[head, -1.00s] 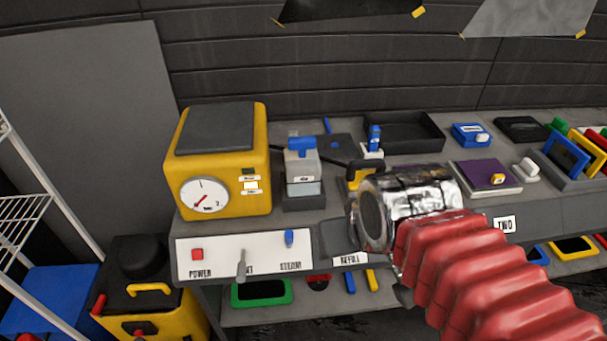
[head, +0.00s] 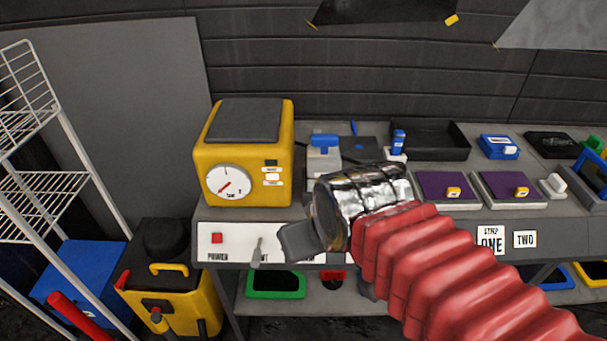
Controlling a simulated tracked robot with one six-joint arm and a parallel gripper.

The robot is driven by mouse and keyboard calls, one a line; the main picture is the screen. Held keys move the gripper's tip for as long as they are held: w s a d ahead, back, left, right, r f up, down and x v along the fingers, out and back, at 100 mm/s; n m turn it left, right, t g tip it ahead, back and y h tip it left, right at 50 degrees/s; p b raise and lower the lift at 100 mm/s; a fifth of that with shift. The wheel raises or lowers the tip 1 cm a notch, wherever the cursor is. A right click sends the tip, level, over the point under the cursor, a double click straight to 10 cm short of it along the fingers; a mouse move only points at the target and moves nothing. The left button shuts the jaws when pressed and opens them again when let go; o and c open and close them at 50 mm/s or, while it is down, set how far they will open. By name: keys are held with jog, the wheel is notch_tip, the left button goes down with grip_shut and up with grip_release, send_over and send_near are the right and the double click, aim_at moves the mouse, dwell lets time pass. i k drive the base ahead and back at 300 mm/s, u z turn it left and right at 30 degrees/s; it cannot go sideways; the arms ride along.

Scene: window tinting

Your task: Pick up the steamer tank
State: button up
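The steamer tank appears to be the small pale grey, translucent container with a blue top (head: 323,158), standing on the bench just right of the yellow steamer (head: 203,165). Nothing is visibly held.
The white control panel (head: 228,240) has a red power button and a lever. Two purple pads (head: 445,186) lie on the bench to the right, with a black tray (head: 428,140) behind. A white wire rack (head: 60,180) and yellow bucket (head: 180,290) stand at left.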

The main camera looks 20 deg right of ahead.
aim_at(324, 157)
jog(key=u, duration=3.35)
jog(key=k, duration=1)
jog(key=z, duration=0.3)
